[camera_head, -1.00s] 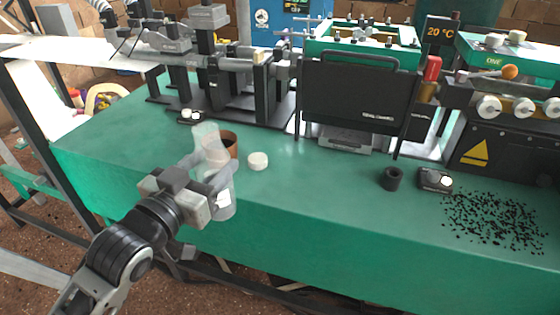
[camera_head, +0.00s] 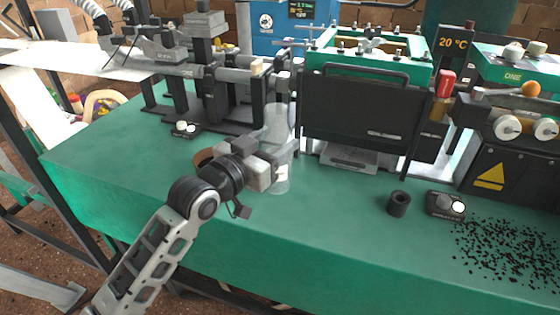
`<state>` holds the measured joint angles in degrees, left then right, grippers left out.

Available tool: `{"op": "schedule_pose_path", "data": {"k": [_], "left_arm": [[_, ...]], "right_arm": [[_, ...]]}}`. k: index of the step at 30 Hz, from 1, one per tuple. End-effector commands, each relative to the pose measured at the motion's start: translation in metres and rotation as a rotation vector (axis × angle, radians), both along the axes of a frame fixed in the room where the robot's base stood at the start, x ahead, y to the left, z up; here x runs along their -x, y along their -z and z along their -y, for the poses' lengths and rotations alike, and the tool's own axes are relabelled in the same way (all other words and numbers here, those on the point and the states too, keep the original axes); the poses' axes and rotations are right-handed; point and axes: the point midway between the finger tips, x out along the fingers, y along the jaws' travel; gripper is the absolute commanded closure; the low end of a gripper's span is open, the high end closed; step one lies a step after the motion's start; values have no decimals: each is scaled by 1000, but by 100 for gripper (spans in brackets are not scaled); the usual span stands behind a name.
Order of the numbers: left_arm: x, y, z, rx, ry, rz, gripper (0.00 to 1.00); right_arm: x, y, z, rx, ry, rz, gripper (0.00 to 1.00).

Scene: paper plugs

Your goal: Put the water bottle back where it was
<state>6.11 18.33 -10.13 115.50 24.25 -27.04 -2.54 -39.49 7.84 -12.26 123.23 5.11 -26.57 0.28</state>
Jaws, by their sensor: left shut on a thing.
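The water bottle (camera_head: 279,183) is clear and translucent, with a small white label. It is upright over the green table, right of centre-left. My left gripper (camera_head: 272,160) is shut around its middle, coming from the left. I cannot tell whether the bottle's base touches the table. A white round cap-like piece seen earlier is hidden behind the gripper and bottle. My right gripper is not in view.
A brown cup (camera_head: 204,156) is mostly hidden behind my left gripper. A black ring (camera_head: 398,204), a small control box (camera_head: 446,205) and scattered black granules (camera_head: 510,252) lie to the right. Machines (camera_head: 355,105) line the back. The front middle of the green table (camera_head: 330,235) is clear.

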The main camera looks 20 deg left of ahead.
Motion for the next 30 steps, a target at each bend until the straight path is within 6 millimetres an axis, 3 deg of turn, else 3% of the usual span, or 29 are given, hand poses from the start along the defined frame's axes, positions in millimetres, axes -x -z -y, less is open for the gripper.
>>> {"op": "schedule_pose_path", "data": {"k": [8, 13, 26, 27, 28, 30], "left_arm": [[-14, 24, 10, 1, 0, 0, 63], [-13, 47, 9, 0, 0, -1, 63], [-13, 54, 9, 0, 0, 1, 63], [-13, 53, 9, 0, 0, 0, 34], [-13, 53, 9, 0, 0, 0, 26], [-13, 53, 9, 0, 0, 0, 23]], "right_arm": [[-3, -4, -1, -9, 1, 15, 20], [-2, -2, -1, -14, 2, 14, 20], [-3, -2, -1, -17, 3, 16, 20], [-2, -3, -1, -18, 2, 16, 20], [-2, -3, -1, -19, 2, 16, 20], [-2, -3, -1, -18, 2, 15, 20]]}}
